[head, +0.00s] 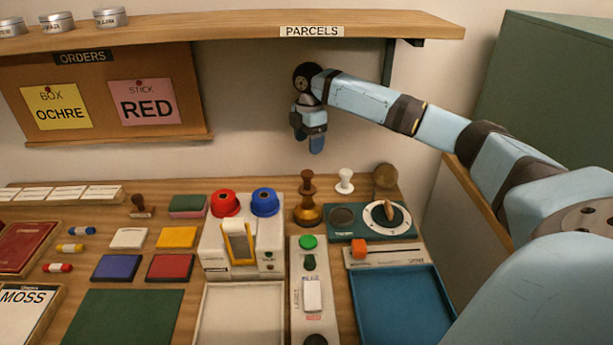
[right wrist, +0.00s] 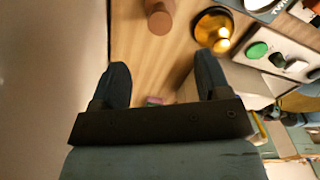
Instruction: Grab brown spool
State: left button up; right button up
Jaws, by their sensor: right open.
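The brown spool (head: 307,184) stands upright at the back of the table, just behind a round brass piece (head: 308,214) that overlaps its lower part. In the right wrist view the spool (right wrist: 159,18) is near the top edge, partly cut off, beyond my fingertips. My right gripper (head: 309,138) hangs in front of the wall, above the spool and apart from it. In the right wrist view its two fingers (right wrist: 162,85) are wide apart with nothing between them. My left gripper is not in view.
A white knobbed piece (head: 345,178) stands right of the spool. The brass piece also shows in the right wrist view (right wrist: 210,27). A panel with a green button (head: 308,242) lies in front. The parcels shelf (head: 225,28) overhangs above. A blue tray (head: 400,305) lies front right.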

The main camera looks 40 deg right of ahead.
aim_at(308, 173)
notch_tip(308, 173, down, 14)
jog(key=b, duration=0.3)
jog(key=shift+a+r, duration=0.15)
jog(key=shift+r, duration=0.05)
jog(key=c, duration=1)
jog(key=shift+r, duration=0.15)
